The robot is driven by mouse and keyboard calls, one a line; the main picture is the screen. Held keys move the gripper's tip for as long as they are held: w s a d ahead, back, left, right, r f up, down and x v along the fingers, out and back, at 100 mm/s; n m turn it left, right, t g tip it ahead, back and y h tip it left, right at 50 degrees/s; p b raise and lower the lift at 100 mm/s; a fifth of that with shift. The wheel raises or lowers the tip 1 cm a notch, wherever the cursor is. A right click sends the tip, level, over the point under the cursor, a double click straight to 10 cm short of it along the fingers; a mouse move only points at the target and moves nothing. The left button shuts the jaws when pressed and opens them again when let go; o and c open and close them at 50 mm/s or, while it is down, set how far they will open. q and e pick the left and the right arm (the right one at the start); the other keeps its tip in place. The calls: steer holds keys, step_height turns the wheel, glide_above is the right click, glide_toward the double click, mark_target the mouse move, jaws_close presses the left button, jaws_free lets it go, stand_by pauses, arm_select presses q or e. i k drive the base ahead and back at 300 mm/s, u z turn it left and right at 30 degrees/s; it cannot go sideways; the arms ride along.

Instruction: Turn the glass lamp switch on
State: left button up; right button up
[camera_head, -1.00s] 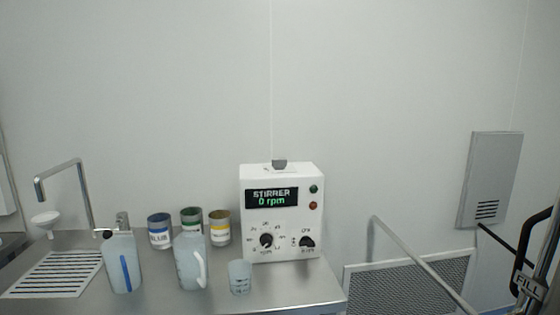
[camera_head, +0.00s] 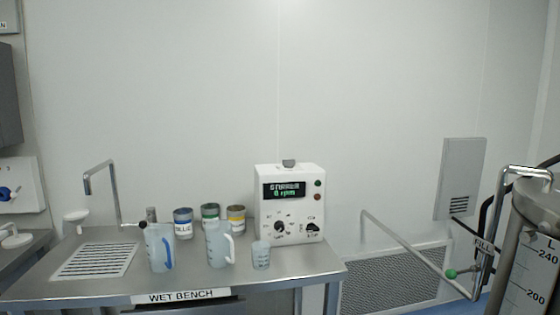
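I see no glass lamp and nothing labelled as a lamp switch in the head view. A white stirrer box (camera_head: 289,205) stands on the wet bench. Its display (camera_head: 284,190) reads "STIRRER 0 rpm". It has two dark knobs, a green button (camera_head: 318,183) and a red button (camera_head: 318,197). Neither of my grippers is in view.
The steel wet bench (camera_head: 100,290) carries jugs (camera_head: 160,247), a small beaker (camera_head: 261,254), several labelled cans (camera_head: 183,222), a tap (camera_head: 100,185) and a drain grate (camera_head: 97,260). At right are a rail (camera_head: 410,250), a wall box (camera_head: 461,178) and a graduated tank (camera_head: 535,250).

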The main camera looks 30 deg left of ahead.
mark_target(288, 163)
steer(key=i, duration=0.9)
steer(key=u, duration=0.95)
steer(key=i, duration=0.65)
steer(key=u, duration=0.8)
